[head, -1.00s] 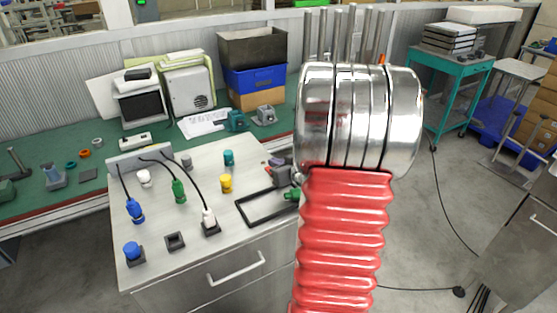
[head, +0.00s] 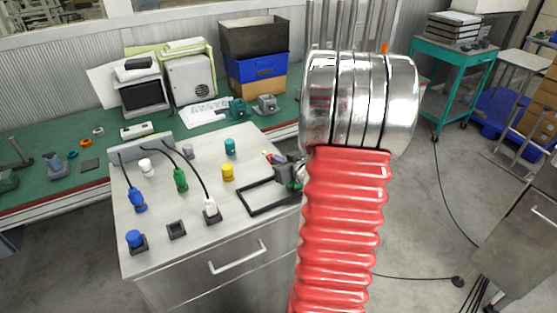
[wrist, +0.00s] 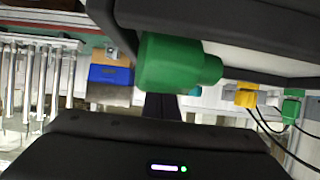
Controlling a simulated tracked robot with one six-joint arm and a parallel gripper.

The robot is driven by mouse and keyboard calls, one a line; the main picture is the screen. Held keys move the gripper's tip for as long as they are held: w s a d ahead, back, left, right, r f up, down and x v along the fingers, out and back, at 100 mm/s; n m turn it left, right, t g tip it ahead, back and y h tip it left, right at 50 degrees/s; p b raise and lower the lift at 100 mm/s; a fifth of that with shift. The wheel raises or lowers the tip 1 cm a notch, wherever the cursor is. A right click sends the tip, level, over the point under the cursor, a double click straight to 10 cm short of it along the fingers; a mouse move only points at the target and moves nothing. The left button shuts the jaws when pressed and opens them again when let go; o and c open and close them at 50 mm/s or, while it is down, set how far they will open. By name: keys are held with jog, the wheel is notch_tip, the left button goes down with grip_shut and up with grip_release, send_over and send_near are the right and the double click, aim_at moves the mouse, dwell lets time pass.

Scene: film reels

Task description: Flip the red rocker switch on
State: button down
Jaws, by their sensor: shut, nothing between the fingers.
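My gripper is mostly hidden behind my arm in the head view; a dark part of it (head: 285,173) shows just left of the arm, above the cabinet top. In the wrist view my gripper (wrist: 160,106) is shut and empty, with dark fingers. A green cylindrical part (wrist: 175,63) is very close above the fingers; whether they touch is unclear. A small reddish patch (head: 266,153) shows beside the gripper in the head view, too small to identify as the red rocker switch. No red switch is seen in the wrist view.
The cabinet top (head: 150,255) holds a black open frame (head: 247,208), a blue plug (head: 139,202), a green plug (head: 181,180), a white plug (head: 211,207) with cables, and a yellow cylinder (head: 228,173). A green bench (head: 60,190) with bins stands behind.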

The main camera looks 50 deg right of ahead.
jog(key=shift+r, duration=0.15)
jog(key=shift+r, duration=0.65)
jog(key=shift+r, duration=0.1)
jog(key=shift+r, duration=0.5)
jog(key=r, duration=0.3)
jog(key=shift+s+a, duration=0.15)
jog(key=shift+s, duration=0.1)
jog(key=s+a, duration=0.1)
jog(key=s, duration=0.2)
jog(key=s+a, duration=0.1)
jog(key=s, duration=0.2)
jog(key=s+a, duration=0.1)
jog(key=s, duration=0.2)
jog(key=shift+s+r, duration=0.2)
jog(key=shift+s, duration=0.15)
jog(key=shift+w, duration=0.1)
